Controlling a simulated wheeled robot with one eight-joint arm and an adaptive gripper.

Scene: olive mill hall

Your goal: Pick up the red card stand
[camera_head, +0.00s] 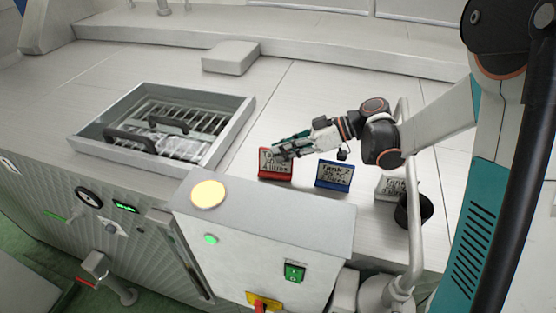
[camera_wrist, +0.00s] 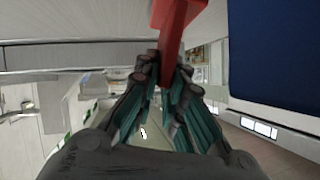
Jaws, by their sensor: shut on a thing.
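The red card stand (camera_head: 275,177) is upright on the pale worktop, with a white card bearing dark writing in it. My gripper (camera_head: 281,150) reaches it from the right at its upper part and covers some of the card. In the wrist view the red stand (camera_wrist: 172,50) lies between the teal-padded fingers of my gripper (camera_wrist: 168,75), which are shut on it. Whether its base touches the worktop is hard to tell.
A blue card stand (camera_head: 334,188) is close to the right, also large in the wrist view (camera_wrist: 275,50). A white card stand (camera_head: 388,187) and a black cup (camera_head: 424,208) are further right. A metal tray with grids (camera_head: 248,112) is at left. A control box (camera_head: 270,222) is in front.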

